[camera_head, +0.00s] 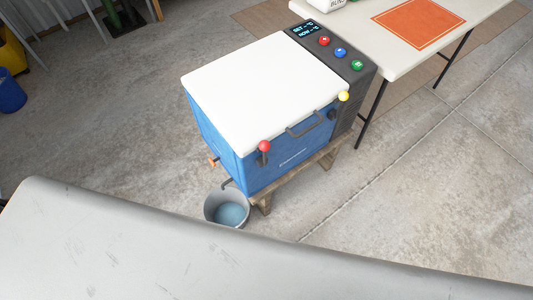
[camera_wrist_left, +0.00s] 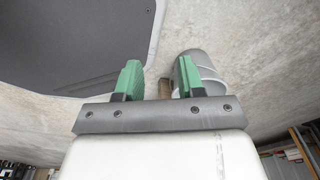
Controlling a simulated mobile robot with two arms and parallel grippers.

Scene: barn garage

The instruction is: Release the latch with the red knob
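The red knob (camera_head: 264,146) sits on a dark latch (camera_head: 262,158) at the front left of a blue cooler (camera_head: 222,135) with a white lid (camera_head: 265,88). The lid is down. A yellow knob (camera_head: 343,96) sits on another latch at the front right. My left gripper (camera_wrist_left: 156,78) shows in the left wrist view with its two green fingers apart and nothing between them. The red knob is not seen in that view. Neither gripper shows in the head view.
A grey bucket (camera_head: 213,207) with bluish contents stands below the cooler's front left corner; it also shows in the left wrist view (camera_wrist_left: 205,68). The cooler stands on a wooden stand (camera_head: 290,180). A white table (camera_head: 400,58) with an orange mat (camera_head: 418,22) is at right.

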